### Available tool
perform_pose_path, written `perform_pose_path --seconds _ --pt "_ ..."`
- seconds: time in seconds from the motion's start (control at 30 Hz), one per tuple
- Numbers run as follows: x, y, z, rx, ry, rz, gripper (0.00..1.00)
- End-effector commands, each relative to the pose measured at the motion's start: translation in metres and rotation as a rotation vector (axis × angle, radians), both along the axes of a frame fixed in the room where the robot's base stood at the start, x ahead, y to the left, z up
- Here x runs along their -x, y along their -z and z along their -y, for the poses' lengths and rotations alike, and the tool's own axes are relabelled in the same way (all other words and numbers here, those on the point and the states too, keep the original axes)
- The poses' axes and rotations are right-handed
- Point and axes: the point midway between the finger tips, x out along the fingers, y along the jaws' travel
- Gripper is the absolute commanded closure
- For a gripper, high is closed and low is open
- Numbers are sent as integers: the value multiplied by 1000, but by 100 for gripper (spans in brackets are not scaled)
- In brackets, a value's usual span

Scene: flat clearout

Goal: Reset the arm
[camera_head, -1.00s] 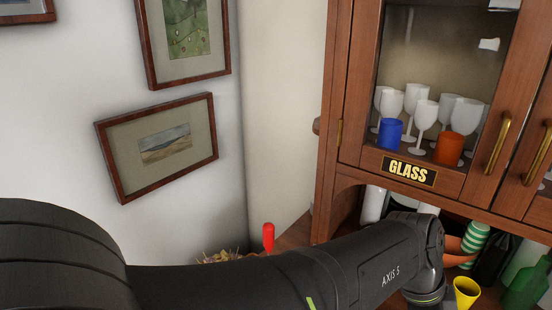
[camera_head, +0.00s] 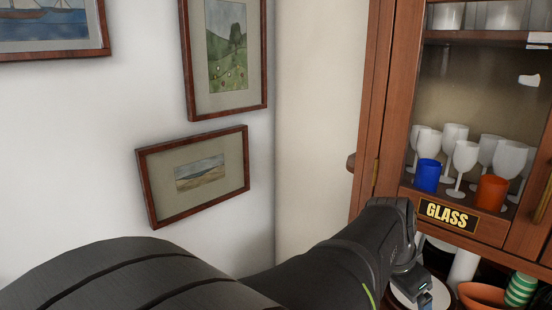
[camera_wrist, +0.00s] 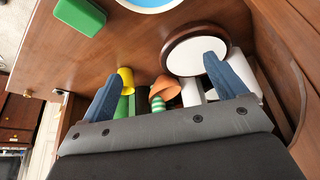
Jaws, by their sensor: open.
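My arm crosses the lower part of the head view, with its wrist in front of the cabinet's lower left. Only a part of my gripper shows at the bottom of that view. In the wrist view my gripper (camera_wrist: 163,65) is open, its two blue-grey fingers wide apart with nothing held between them. Beyond the fingers lie a yellow cup (camera_wrist: 125,76), an orange-brown bowl (camera_wrist: 164,86) and a green-and-white striped thing (camera_wrist: 158,104). A white disc with a dark rim (camera_wrist: 194,50) is behind the right fingertip; I cannot tell whether they touch.
A wooden cabinet (camera_head: 372,120) labelled GLASS (camera_head: 447,215) holds white goblets, a blue cup (camera_head: 427,175) and an orange cup (camera_head: 491,192). Framed pictures hang left.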

Motion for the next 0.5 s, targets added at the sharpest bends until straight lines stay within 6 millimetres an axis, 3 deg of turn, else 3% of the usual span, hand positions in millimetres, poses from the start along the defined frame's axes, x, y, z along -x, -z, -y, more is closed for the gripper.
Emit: perform_pose_path --seconds 0.5 --pt "-82 -20 -60 0 -456 1 11"
